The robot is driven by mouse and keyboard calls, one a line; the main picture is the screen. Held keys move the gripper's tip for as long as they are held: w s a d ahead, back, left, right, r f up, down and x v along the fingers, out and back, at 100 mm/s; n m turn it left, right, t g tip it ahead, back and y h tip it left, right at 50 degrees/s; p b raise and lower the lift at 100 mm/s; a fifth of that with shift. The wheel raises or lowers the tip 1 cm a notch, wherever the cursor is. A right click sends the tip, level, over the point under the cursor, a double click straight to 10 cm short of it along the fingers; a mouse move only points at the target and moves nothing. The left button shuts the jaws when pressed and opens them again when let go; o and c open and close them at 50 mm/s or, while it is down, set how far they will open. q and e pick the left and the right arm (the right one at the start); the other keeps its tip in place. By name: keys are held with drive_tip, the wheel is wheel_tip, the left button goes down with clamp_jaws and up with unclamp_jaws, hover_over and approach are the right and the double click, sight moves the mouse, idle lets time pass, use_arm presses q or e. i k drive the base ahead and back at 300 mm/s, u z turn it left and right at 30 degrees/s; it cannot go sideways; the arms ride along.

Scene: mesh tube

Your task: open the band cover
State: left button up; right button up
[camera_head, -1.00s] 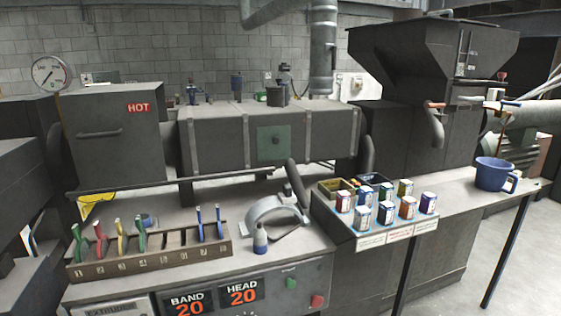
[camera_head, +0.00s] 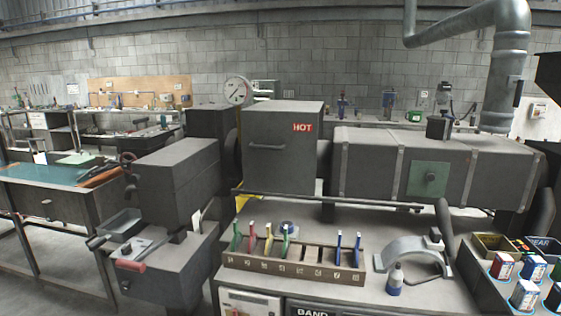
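I cannot tell for sure which part is the band cover. A long dark grey box with raised straps (camera_head: 372,168) stands on the machine at the right, with a green plate and small dark knob (camera_head: 428,180) on its front. To its left is a closed grey box with a red HOT label (camera_head: 284,150) and a horizontal handle (camera_head: 267,147). A curved grey piece (camera_head: 412,254) lies on the bench at the right front. Neither of my grippers is in view.
A numbered rack (camera_head: 290,266) with several coloured tools stands on the bench front. A small bottle (camera_head: 395,280) stands beside the curved piece. Several cans (camera_head: 525,294) are at the lower right. A workbench (camera_head: 62,198) is at the left. A rail (camera_head: 330,199) runs before the boxes.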

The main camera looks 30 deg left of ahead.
sight(279, 138)
drive_tip(key=u, duration=0.3)
drive_tip(key=k, duration=0.45)
drive_tip(key=u, duration=0.95)
drive_tip(key=i, duration=0.9)
drive_tip(key=z, duration=0.8)
